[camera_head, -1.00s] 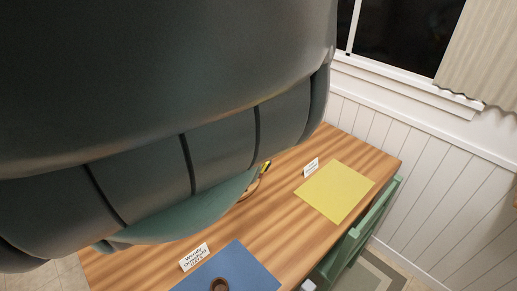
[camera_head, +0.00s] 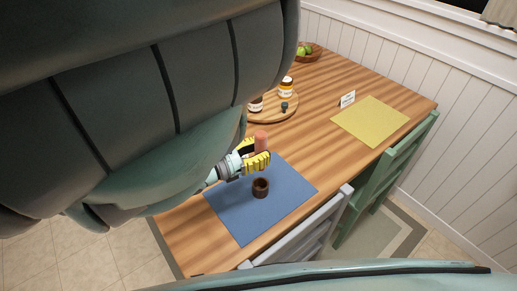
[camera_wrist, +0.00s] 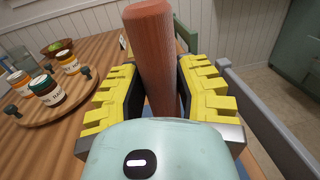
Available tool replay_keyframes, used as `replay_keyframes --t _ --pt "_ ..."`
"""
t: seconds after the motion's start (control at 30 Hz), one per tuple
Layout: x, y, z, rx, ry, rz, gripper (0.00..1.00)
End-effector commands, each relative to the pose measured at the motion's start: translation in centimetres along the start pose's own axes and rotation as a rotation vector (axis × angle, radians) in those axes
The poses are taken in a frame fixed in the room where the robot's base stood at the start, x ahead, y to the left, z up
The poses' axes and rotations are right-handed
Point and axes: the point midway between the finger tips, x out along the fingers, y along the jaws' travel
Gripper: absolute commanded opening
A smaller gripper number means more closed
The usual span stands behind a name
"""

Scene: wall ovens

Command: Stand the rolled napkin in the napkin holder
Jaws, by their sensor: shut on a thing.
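The rolled napkin (camera_wrist: 155,50) is a reddish-brown cylinder, upright in the wrist view between the yellow finger pads of my gripper (camera_wrist: 160,95). My gripper is shut on it. In the head view my gripper (camera_head: 257,160) is over the far left part of the blue placemat, with the top of the napkin (camera_head: 261,139) showing above the fingers. The napkin holder (camera_head: 261,187) is a small dark brown round cup on the blue placemat (camera_head: 290,190), just in front of my gripper. The napkin's lower end is hidden by the fingers, and the holder is not visible in the wrist view.
A round wooden tray (camera_head: 285,110) with jars stands behind my gripper. A fruit bowl (camera_head: 308,52) is at the table's far end. A yellow placemat (camera_head: 370,121) with a name card (camera_head: 347,98) lies right. A grey chair (camera_head: 305,232) and a green chair (camera_head: 385,170) line the near edge.

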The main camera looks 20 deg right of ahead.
Motion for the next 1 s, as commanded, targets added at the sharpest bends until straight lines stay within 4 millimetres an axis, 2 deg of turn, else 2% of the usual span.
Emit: replay_keyframes --t 1.0 --pt "0.0 0.0 -7.7 0.001 0.001 -0.002 0.00"
